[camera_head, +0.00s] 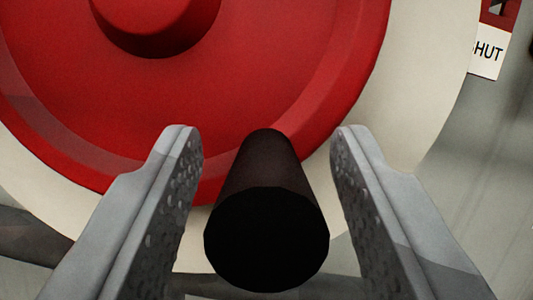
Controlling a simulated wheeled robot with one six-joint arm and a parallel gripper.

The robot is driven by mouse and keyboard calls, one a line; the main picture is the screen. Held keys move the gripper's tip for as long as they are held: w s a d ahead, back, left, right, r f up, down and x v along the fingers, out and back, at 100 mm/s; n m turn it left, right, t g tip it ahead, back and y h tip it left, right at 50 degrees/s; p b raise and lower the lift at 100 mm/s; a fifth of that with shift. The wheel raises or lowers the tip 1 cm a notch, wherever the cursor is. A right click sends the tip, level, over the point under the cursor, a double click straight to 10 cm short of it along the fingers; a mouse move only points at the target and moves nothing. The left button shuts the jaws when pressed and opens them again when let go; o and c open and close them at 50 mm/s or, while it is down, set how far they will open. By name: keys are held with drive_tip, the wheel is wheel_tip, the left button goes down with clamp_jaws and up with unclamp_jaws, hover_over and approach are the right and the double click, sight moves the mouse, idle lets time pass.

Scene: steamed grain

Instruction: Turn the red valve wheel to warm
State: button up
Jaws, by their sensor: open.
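The red valve wheel (290,80) fills the upper left of the view, with a round raised hub (155,25) at the top. A black cylindrical handle (265,185) sticks out from the wheel's lower rim toward the camera. My gripper (265,145) is open, with one grey finger on each side of the handle. A gap shows between the handle and each finger. The wheel's upper part lies outside the view. No "warm" mark is in view.
A cream disc (425,95) lies behind the wheel. A white label (489,52) at the upper right reads "HUT", its left edge cut off by the disc, with a red plate (498,12) above it. A grey surface (495,150) lies behind.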

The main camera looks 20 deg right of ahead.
drive_tip(key=shift+c, duration=0.2)
clamp_jaws()
drive_tip(key=shift+d+r, duration=0.1)
drive_tip(key=shift+d, duration=0.05)
